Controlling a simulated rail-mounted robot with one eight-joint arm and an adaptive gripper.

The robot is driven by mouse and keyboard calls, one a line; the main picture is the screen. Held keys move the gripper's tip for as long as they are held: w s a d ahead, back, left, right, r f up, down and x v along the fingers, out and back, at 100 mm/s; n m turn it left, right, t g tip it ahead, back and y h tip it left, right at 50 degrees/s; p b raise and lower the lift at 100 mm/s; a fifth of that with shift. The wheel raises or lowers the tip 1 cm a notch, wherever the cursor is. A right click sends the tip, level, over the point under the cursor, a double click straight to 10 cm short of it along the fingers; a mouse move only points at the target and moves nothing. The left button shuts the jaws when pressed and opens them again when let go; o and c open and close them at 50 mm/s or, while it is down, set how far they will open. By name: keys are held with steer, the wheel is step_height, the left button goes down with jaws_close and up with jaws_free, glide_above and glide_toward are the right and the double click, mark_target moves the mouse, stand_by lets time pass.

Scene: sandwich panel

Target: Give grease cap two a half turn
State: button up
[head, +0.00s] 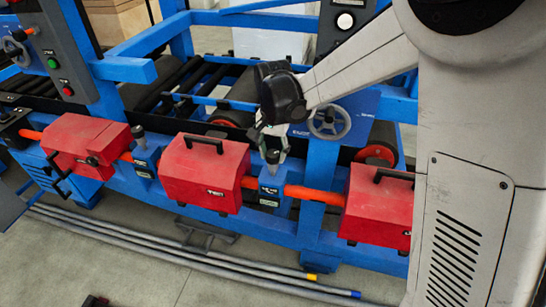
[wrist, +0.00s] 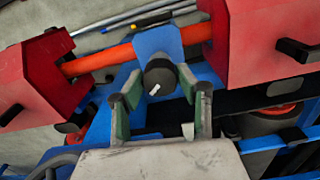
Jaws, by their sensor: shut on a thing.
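The grease cap (wrist: 160,77) is a dark round knob with a white mark, standing on a blue bracket over the orange shaft. In the wrist view it sits between the two green-sided fingers of my gripper (wrist: 158,92), which is shut on it. In the head view my gripper (head: 270,135) reaches down onto this cap (head: 273,157), between the middle and right red covers. The white mark slants in the wrist view. A similar cap (head: 138,132) stands farther left, between the left and middle covers. The cap's number cannot be read.
Red covers with black handles flank the cap: the middle one (head: 205,172) and the right one (head: 377,205). A handwheel (head: 329,121) and black rollers lie behind, on the blue frame. Long grey rods (head: 190,250) lie on the floor in front.

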mark_target(273, 153)
steer(key=m+b, duration=0.2)
steer(key=m, duration=0.4)
steer(key=m+b, duration=0.2)
steer(key=m, duration=0.4)
steer(key=shift+m, duration=0.4)
steer(key=m+b, duration=0.1)
steer(key=m, duration=1.1)
steer(key=shift+m+b, duration=0.3)
steer(key=shift+b, duration=0.1)
steer(key=o, duration=1.1)
steer(key=shift+o, duration=0.2)
steer(key=shift+r, duration=0.1)
step_height(273, 153, up, 12)
